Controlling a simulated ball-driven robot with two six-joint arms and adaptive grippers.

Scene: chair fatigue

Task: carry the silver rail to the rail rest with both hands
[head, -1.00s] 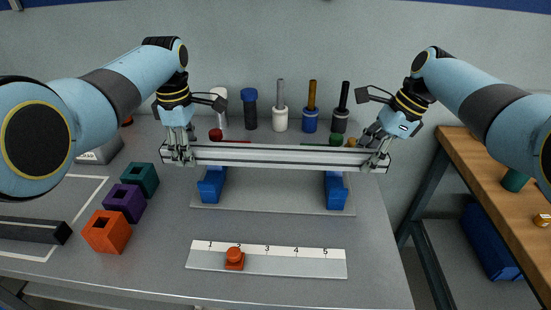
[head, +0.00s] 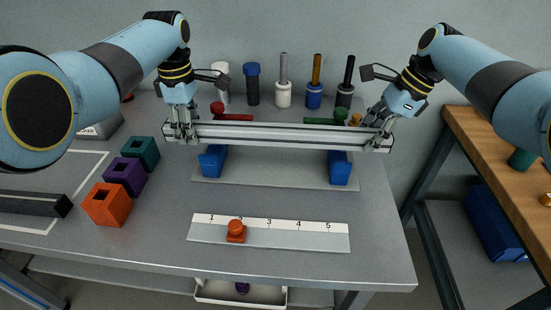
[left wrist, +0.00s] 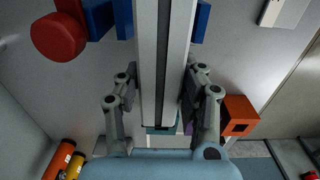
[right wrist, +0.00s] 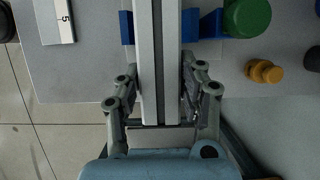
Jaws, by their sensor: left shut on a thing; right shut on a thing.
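The silver rail (head: 280,133) is held level between my two grippers, near its ends. My left gripper (head: 183,135) is shut on the rail's left end; the rail also runs between its fingers in the left wrist view (left wrist: 165,60). My right gripper (head: 377,141) is shut on the rail's right end, as the right wrist view (right wrist: 157,60) shows too. The rail rest is a grey plate (head: 275,173) with a blue block at each end, left (head: 213,158) and right (head: 340,167). In the head view the rail crosses just above the blocks and hides their tops; the height gap is hard to tell.
A numbered strip (head: 290,235) with an orange knob (head: 236,231) lies in front. Orange (head: 107,205), purple and teal blocks stand at left. Several upright handled tools (head: 284,92) stand behind the rail. A wooden bench (head: 500,150) is at right.

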